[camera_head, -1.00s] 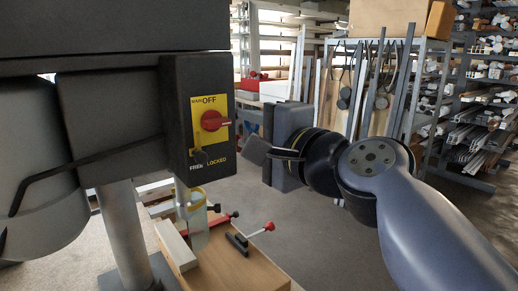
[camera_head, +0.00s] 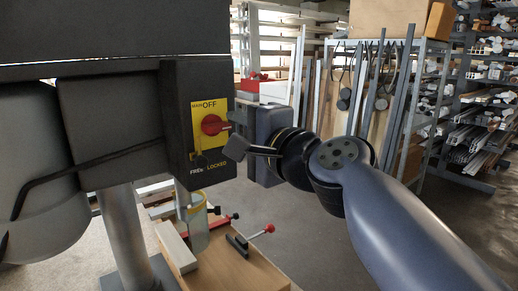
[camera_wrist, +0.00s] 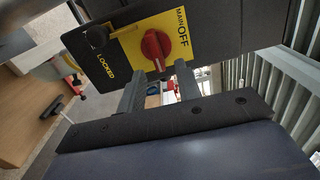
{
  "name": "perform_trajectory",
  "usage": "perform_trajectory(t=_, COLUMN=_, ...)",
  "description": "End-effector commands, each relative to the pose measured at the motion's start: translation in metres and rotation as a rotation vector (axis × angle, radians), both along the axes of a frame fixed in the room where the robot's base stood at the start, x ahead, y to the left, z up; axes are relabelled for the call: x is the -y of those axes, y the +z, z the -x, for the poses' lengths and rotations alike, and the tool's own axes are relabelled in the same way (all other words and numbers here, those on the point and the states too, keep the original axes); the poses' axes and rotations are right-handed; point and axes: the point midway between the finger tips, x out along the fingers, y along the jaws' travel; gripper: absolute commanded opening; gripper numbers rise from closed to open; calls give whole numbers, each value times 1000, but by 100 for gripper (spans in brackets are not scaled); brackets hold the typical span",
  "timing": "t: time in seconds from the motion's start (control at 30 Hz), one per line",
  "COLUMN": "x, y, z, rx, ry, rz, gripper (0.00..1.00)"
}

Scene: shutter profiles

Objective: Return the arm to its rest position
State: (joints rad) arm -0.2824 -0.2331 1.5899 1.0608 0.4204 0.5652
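My gripper (camera_head: 236,148) is beside the right edge of a dark switch box (camera_head: 182,122), its fingers reaching left toward the panel. In the wrist view my gripper (camera_wrist: 159,74) shows two grey fingers standing apart with nothing held between them. A red rotary knob (camera_head: 213,124) sits on the yellow panel near the "MAIN OFF" label. The red knob (camera_wrist: 155,46) is just beyond the fingertips in the wrist view; I cannot tell whether a finger touches it. A small black lever (camera_head: 203,160) is below it, near the "FREE" and "LOCKED" labels; the lever (camera_wrist: 95,37) also shows in the wrist view.
A wooden bench (camera_head: 240,270) below holds red-handled clamps and a yellow-rimmed clear container (camera_head: 196,222). Shelves of metal profiles (camera_head: 487,130) and a rack (camera_head: 420,100) stand behind on the right. The grey floor (camera_head: 300,220) between is clear.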

Motion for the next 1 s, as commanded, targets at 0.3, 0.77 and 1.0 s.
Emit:
perform_trajectory(t=0.3, x=-11, y=4, z=-14, rx=121, ry=0, rz=159, gripper=33)
perform_trajectory(t=0.77, x=-13, y=11, z=-12, rx=358, ry=0, rz=473, gripper=33)
perform_trajectory(t=1.0, x=-14, y=12, z=-11, rx=413, ry=0, rz=545, gripper=33)
